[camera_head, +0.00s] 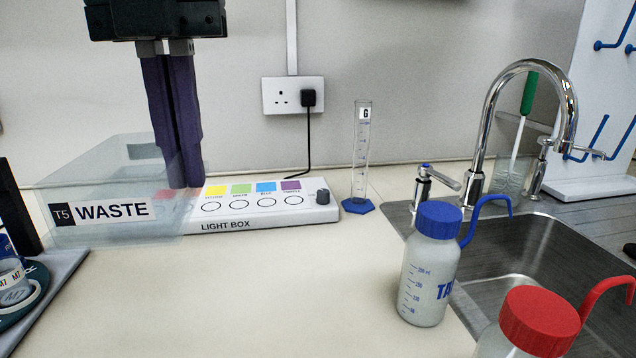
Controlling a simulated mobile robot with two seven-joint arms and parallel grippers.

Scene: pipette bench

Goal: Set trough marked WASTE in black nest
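The trough marked WASTE (65,185) is a clear, open box with a white T5 WASTE label on its front, at the left of the bench. My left gripper (184,186) comes down from the top with its purple fingers close together at the trough's right wall. It looks shut on that wall, and the fingertips are partly seen through the clear plastic. I cannot tell whether the trough touches the bench. I cannot make out the black nest for certain; a black upright piece (18,205) shows at the left edge. My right gripper is not in view.
A light box (262,219) stands behind and right of the trough, overlapped by it. A measuring cylinder (362,150), a blue-capped bottle (425,275), a red-capped bottle (540,318) and the sink (530,250) lie rightward. A tape roll (14,290) is front left. The front middle bench is clear.

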